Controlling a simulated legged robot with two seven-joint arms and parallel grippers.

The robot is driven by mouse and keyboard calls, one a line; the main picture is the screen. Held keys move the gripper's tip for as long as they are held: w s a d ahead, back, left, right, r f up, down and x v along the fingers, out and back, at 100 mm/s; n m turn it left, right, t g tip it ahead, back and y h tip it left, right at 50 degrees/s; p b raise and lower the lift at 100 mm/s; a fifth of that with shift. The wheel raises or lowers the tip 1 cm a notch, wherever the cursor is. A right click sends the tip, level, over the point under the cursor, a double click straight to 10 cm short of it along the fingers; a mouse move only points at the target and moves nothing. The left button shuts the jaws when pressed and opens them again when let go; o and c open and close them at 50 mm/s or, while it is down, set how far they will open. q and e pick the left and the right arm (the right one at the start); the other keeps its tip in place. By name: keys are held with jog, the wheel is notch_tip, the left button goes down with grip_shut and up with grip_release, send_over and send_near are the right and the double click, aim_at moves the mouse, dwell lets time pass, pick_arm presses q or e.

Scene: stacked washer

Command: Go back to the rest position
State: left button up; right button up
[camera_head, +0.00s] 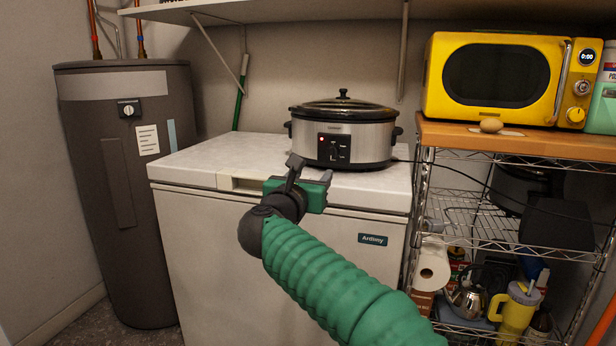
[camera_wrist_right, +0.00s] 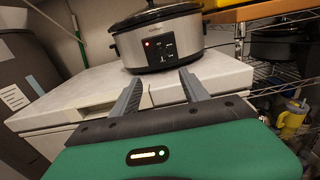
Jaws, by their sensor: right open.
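My right gripper (camera_head: 309,172) is in front of the slow cooker and near the front edge of the white chest freezer top. Its green and black body and ribbed green arm come in from the lower right of the head view. In the right wrist view its two grey fingers (camera_wrist_right: 161,92) are apart, with nothing between them. They point toward the silver and black slow cooker (camera_head: 343,131), which also shows in the wrist view (camera_wrist_right: 160,45). The cooker's lid is on and a red light glows on its front. My left gripper is not in view.
The white chest freezer (camera_head: 200,230) stands below the cooker. A dark water heater (camera_head: 130,190) is at the left. At the right a wire rack (camera_head: 470,210) holds a yellow microwave (camera_head: 500,80), a paper roll (camera_head: 432,265) and a yellow tumbler (camera_head: 516,310). A shelf hangs above.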

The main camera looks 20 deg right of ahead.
jog(key=s+a+f+n+y+p, duration=0.25)
jog(key=f+n+y, duration=0.35)
jog(key=n, duration=0.7)
jog(key=s+a+f+n+y+p, duration=0.1)
jog(key=a+f+n+y+p, duration=0.25)
jog(key=f+n, duration=0.75)
jog(key=s+d+f+n+g+p, duration=0.15)
jog(key=s+f+n+g, duration=0.25)
jog(key=s+f+n, duration=0.45)
jog(key=s+d+f+n+g+p, duration=0.15)
jog(key=s+f+n+g, duration=0.3)
jog(key=s, duration=0.65)
jog(key=s+d+f+n+g+p, duration=0.1)
jog(key=s+d+f+n+g, duration=0.15)
jog(key=s+f+n, duration=0.45)
jog(key=s+r+p, duration=0.2)
jog(key=r+p, duration=1.6)
jog(key=s+r+m+g+p, duration=0.1)
jog(key=s+r+p, duration=0.1)
jog(key=r+p, duration=1.6)
jog(key=shift+s+d+r+p, duration=0.15)
jog(key=shift+s+r+p, duration=0.25)
jog(key=shift+p, duration=0.4)
